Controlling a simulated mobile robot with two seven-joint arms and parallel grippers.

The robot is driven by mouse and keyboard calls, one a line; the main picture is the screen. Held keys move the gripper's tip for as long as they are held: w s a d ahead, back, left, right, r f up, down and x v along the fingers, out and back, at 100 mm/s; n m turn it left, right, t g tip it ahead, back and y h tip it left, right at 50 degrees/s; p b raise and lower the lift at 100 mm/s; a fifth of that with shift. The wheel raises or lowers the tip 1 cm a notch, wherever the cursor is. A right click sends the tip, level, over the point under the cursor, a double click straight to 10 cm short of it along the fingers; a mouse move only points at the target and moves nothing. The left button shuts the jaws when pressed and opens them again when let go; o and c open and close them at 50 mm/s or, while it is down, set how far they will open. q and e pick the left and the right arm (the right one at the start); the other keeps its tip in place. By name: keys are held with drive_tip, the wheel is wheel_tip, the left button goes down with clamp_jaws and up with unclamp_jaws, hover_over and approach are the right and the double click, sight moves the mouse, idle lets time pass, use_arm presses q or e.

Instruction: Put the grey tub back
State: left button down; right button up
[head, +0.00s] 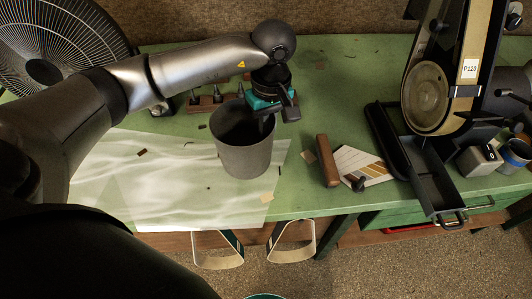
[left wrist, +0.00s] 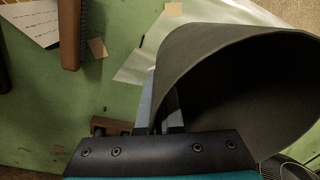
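The grey tub (head: 245,156) is an open-topped, slightly tapered cylinder. It is upright at the right end of a translucent white sheet (head: 150,190) on the green bench; I cannot tell whether its base touches the sheet. My left gripper (head: 268,120) is at the tub's right rim. In the left wrist view, its fingers (left wrist: 160,118) straddle the tub wall, one inside and one outside, closed on it. The tub's dark mouth (left wrist: 250,95) fills the right of that view and looks empty. My right gripper is not in view.
A belt sander (head: 430,95) and a black open drawer tray (head: 432,180) stand at the right. A brown wooden block (head: 327,160) and a sandpaper card (head: 360,166) lie right of the tub. A nozzle rack (head: 205,103) is behind; a fan (head: 50,50) is at the left.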

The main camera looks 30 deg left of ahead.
use_arm(q)
drive_tip(key=shift+f, duration=3.9)
drive_tip(key=shift+f+b, duration=0.25)
drive_tip(key=shift+b, duration=0.1)
drive_tip(key=c, duration=1.1)
unclamp_jaws()
drive_tip(key=shift+r, duration=0.15)
drive_tip(key=r, duration=1.2)
drive_tip(key=shift+w+d+r, duration=0.1)
drive_tip(key=shift+w+d, duration=0.1)
drive_tip(key=shift+w, duration=0.05)
